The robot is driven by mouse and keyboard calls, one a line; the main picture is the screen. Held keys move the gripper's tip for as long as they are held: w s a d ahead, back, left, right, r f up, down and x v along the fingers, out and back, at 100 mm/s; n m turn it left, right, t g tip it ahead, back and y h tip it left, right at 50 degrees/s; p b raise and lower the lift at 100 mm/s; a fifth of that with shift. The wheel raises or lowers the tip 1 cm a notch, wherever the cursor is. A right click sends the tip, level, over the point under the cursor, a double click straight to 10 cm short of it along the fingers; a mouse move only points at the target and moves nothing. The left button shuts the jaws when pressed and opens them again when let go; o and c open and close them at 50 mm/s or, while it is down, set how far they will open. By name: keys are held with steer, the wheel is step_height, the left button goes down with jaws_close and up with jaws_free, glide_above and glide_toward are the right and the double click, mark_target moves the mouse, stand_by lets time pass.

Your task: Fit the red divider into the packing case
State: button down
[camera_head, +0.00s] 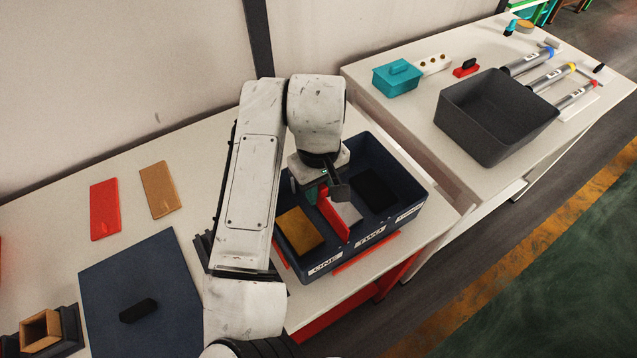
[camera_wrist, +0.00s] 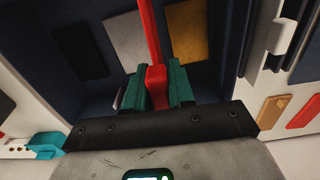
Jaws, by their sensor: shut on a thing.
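The packing case (camera_head: 397,222) is a navy open box on the near table, with labels ONE and TWO and a third one at the right along its front. An orange block lies at its left, a pale block in the middle and a black block at the right. The red divider (camera_head: 333,216) stands upright inside, between the orange and pale blocks. My gripper (camera_head: 322,191) is over the case, shut on the divider. In the wrist view, the teal fingers (camera_wrist: 159,90) clasp the red divider (camera_wrist: 150,30). Whether its lower edge is seated is hidden.
A red panel (camera_head: 105,209) and an orange panel (camera_head: 160,190) lie on the table at left. A navy lid (camera_head: 150,265) with a black handle lies nearer. A grey bin (camera_head: 490,125) and a teal box (camera_head: 397,79) stand on the other table.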

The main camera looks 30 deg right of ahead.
mark_target(318, 206)
steer(key=shift+f+b, duration=1.4)
steer(key=shift+f, duration=1.2)
steer(key=c, duration=0.9)
jaws_free()
step_height(318, 206, up, 11)
steer(key=shift+f, duration=0.1)
